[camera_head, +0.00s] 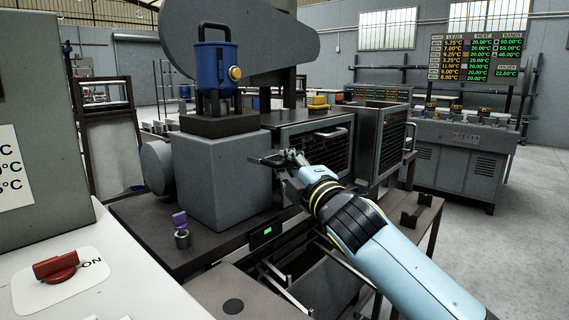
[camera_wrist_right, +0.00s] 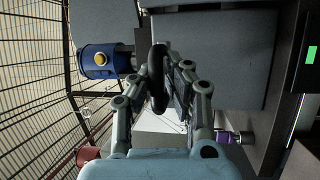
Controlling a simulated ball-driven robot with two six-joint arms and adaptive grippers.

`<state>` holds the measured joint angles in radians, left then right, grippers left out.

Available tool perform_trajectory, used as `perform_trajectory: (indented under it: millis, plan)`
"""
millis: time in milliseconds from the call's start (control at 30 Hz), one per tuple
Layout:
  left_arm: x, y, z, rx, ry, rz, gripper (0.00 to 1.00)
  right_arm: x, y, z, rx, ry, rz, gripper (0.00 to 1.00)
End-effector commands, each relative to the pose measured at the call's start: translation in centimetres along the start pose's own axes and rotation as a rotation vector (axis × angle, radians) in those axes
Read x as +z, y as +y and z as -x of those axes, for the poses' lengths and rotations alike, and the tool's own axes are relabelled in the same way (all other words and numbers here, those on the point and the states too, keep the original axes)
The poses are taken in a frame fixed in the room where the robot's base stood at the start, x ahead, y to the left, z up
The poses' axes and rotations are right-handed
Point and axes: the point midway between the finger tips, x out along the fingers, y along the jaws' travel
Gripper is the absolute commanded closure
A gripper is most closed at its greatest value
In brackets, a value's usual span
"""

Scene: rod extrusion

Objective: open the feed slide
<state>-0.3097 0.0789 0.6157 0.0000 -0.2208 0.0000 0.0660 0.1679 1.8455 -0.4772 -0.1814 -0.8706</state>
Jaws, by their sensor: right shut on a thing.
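My right gripper (camera_head: 285,158) is shut on a dark bar-like handle (camera_head: 263,161) in front of the grey machine block. In the right wrist view, my right gripper's fingers (camera_wrist_right: 165,85) close around this dark upright handle (camera_wrist_right: 157,62). I cannot tell what the handle joins to. A blue hopper (camera_head: 215,68) with a yellow knob stands on a dark block (camera_head: 220,123) on top of the grey machine block (camera_head: 222,182). No part labelled as the feed slide shows. The hopper also shows in the right wrist view (camera_wrist_right: 98,61). My left gripper is not in view.
A mesh guard panel with a handle (camera_head: 330,133) is just behind my right gripper. A purple-topped item (camera_head: 180,222) stands on the dark bench (camera_head: 150,235). A red switch (camera_head: 56,265) marked ON is at the front left. Open floor lies at the right.

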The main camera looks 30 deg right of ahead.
Motion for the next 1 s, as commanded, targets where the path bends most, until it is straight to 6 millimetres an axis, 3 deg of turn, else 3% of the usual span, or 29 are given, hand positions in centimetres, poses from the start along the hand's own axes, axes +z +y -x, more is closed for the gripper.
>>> perform_trajectory:
  millis: [33,67,100,267,633,1000]
  plan:
    - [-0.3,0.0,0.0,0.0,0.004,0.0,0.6,-0.1,0.8,-0.2,0.016,0.005,0.007,1.0]
    - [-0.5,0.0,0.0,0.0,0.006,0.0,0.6,-0.1,0.8,-0.2,0.016,0.005,0.007,0.87]
    - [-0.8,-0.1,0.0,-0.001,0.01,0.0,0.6,-0.1,0.8,-0.2,0.016,0.005,0.007,0.82]
    - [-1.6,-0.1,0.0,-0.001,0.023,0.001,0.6,-0.1,0.6,-0.1,0.012,0.004,0.005,0.64]
    - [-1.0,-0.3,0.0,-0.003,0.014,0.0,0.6,0.0,0.1,1.0,0.003,0.002,0.005,0.64]
    - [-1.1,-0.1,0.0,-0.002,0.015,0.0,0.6,0.0,0.2,8.9,0.004,0.003,0.007,0.64]
